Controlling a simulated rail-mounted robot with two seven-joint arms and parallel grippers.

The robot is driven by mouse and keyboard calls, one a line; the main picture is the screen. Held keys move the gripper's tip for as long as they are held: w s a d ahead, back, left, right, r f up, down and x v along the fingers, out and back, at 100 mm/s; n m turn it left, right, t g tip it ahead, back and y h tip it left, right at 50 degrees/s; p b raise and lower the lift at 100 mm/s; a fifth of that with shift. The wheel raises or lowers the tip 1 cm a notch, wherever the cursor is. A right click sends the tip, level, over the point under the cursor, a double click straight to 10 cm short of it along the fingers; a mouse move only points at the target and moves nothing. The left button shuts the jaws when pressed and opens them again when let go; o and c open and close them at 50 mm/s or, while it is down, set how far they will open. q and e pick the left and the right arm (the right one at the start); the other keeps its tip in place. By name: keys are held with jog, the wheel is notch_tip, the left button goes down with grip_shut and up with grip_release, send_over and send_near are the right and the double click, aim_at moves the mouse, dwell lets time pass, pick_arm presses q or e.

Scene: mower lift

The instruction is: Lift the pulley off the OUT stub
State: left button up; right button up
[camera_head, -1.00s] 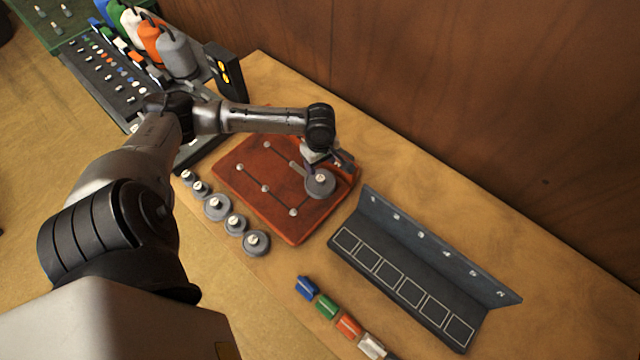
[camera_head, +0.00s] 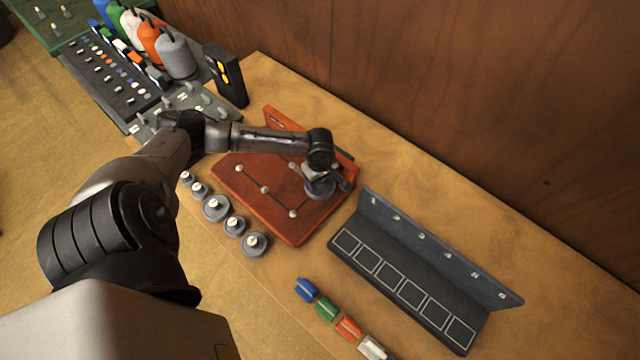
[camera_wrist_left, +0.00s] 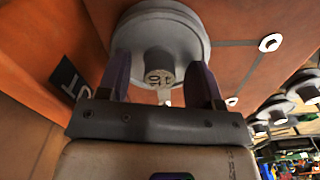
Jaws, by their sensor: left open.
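The grey pulley (camera_head: 318,193) is on the red-brown board (camera_head: 240,192), near its right edge. My left gripper (camera_head: 325,181) is over it and partly covers it. In the left wrist view the pulley (camera_wrist_left: 165,22) is a round disc with a raised hub bearing a printed number. There my left gripper (camera_wrist_left: 161,88) is open, with one finger on each side of the hub. I cannot tell whether the fingers touch it. The stub under the pulley is hidden. My right gripper is not in view.
Several loose grey pulleys (camera_head: 216,208) lie in a row along the board's near edge. Small pegs (camera_head: 264,189) stand on the board. A dark tray with marked squares (camera_head: 377,269) is to the right, with coloured blocks (camera_head: 327,309) in front. A wooden wall rises behind.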

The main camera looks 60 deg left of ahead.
pick_arm(q)
grip_shut()
dwell(0.5)
